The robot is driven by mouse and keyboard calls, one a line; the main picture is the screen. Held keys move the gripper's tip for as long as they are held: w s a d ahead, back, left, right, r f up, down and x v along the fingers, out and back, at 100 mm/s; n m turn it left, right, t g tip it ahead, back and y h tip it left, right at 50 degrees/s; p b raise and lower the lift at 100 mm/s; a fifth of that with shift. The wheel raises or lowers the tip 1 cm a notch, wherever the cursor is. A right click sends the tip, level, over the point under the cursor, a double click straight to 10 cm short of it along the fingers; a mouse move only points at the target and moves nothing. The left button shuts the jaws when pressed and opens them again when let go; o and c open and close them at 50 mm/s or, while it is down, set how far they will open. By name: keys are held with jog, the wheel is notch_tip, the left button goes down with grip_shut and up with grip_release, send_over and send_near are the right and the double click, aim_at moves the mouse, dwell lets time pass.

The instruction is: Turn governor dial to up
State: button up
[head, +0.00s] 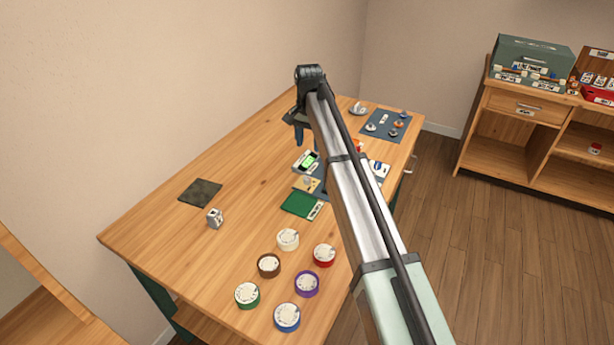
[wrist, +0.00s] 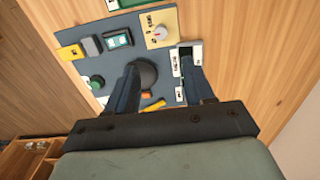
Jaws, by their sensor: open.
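A grey panel (wrist: 85,48) carries several controls. In the wrist view a yellow plate (wrist: 151,20) on it holds a round pale dial (wrist: 160,32) with a red mark. The labels are too small to read, so I cannot tell for sure which control is the governor dial. My gripper (wrist: 160,62) is open, with its two blue-grey fingers spread over the panel. A dark round knob (wrist: 146,73) shows between them, by the left finger. The yellow plate lies beyond the fingertips. In the head view my gripper (head: 299,133) hangs above the table, and my arm hides part of the panel.
The panel is on a wooden table (head: 240,170). Several round coloured tins, among them a blue one (head: 287,317), stand at the near end. A dark mat (head: 200,193) and small grey block (head: 215,218) lie left. A blue mat (head: 375,122) with small items lies at the far end.

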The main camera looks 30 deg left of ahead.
aim_at(307, 178)
jog(key=f, duration=1.3)
jog(key=shift+s+a+f, duration=0.15)
jog(key=shift+s+f, duration=0.05)
jog(key=shift+f, duration=0.2)
jog(key=shift+c, duration=0.5)
grip_shut()
